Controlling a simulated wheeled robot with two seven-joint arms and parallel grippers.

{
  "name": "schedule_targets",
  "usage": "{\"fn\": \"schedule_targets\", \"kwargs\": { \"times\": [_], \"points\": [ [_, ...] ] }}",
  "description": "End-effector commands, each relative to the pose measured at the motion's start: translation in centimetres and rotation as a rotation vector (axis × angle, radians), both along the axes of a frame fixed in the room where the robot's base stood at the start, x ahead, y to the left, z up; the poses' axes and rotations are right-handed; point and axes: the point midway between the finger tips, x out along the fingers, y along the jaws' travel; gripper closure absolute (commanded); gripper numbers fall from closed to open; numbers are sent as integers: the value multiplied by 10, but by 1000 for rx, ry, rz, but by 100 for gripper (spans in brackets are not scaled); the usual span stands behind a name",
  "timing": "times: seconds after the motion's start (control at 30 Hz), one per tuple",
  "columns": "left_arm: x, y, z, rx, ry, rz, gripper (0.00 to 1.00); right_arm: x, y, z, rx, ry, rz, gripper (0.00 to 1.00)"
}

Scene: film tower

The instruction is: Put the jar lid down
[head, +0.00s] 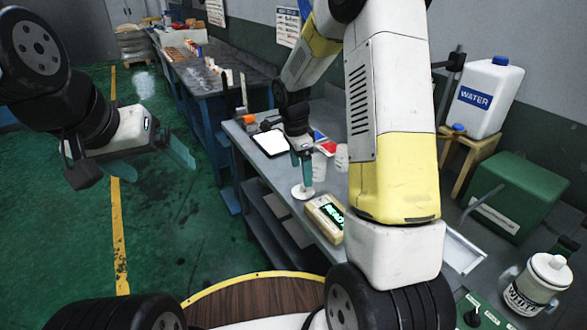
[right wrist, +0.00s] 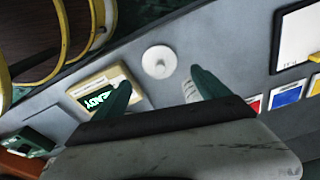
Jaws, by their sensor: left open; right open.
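A white round jar lid (head: 303,191) with a small knob lies on the grey bench near its front edge. The right wrist view shows the lid (right wrist: 159,61) just beyond and between my fingertips. My right gripper (head: 302,172) is open, pointing down over the lid, with nothing between its fingers (right wrist: 160,80). Whether the fingers touch the lid is hard to tell. My left gripper (head: 133,166) is open and empty over the green floor at the left. A white jar (head: 528,292) with dark lettering stands at the lower right, with a knobbed white top.
A yellowish box with a green READY display (head: 325,214) lies beside the lid; it also shows in the right wrist view (right wrist: 92,93). A white-faced tablet (head: 270,142) and pale cups (head: 341,158) are behind. A water jug (head: 484,100) and green box (head: 513,192) stand right.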

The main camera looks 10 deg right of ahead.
Motion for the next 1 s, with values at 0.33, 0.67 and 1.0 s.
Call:
{"fn": "schedule_targets", "kwargs": {
  "times": [0.33, 0.67, 1.0],
  "points": [
    [0, 0, 0, 0, 0, 0, 13, -1, 6, 52, 1, -2, 0, 15],
    [0, 0, 0, 0, 0, 0, 13, -56, 3, 134, 57, -103, 362, 15],
    [0, 0, 0, 0, 0, 0, 13, -175, 6, 208, 0, -337, 1043, 15]
  ]
}}
